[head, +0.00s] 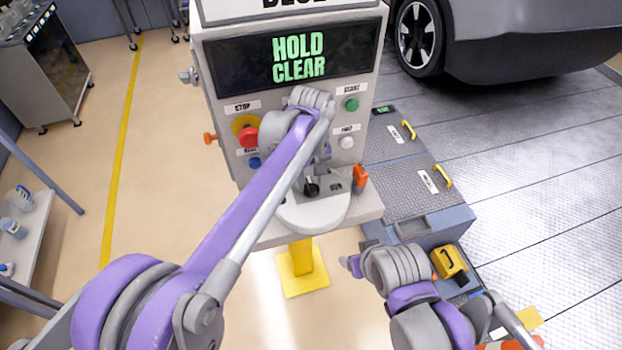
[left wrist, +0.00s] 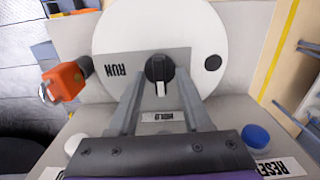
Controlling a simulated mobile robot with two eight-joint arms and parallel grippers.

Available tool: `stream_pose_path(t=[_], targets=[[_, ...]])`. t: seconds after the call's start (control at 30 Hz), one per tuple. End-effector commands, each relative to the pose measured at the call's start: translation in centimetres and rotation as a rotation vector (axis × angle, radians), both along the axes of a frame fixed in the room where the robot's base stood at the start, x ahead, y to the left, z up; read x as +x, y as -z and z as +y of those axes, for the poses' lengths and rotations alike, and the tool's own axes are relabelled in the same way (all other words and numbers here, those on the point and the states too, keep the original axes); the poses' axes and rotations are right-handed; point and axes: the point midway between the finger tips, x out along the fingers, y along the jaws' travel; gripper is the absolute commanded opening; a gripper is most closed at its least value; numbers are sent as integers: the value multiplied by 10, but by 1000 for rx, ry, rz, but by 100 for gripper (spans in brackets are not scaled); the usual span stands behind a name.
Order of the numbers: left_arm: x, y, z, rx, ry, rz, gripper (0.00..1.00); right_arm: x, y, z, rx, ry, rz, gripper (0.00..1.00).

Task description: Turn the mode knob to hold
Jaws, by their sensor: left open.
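The mode knob is black with a white pointer. In the left wrist view the mode knob (left wrist: 158,70) sits on a grey plate, its pointer aimed down the picture at a small label (left wrist: 163,116) that appears upside down and is partly hard to read. A RUN label (left wrist: 115,70) lies to its left. My left gripper (left wrist: 160,76) is open, one finger on each side of the knob, with visible gaps. In the head view my left gripper (head: 314,172) is at the panel's lower part, largely hidden by its wrist. My right wrist (head: 395,270) is at lower right; its jaws are not clear.
The panel display (head: 298,57) reads HOLD CLEAR. A red stop button (head: 247,134), a green start button (head: 351,104) and a white button (head: 347,143) surround the arm. An orange part (head: 360,178) sticks out at right. A car (head: 530,40) stands behind.

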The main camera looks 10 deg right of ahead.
Motion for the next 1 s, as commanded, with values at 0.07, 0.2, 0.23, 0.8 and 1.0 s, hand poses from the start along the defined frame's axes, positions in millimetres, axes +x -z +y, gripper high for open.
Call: stream_pose_path(t=[0.07,0.2,0.23,0.8,1.0], targets=[[0,-1,0,0,0,0,49,0,0,0,0,0,0,69],[0,-14,0,0,1,0,49,0,-1,0,0,0,-1,69],[0,-19,0,0,1,0,49,1,-1,0,0,0,-1,69],[0,-107,0,0,1,0,49,5,-10,0,0,0,-9,69],[0,-108,0,0,0,0,49,4,-10,0,0,0,-9,69]])
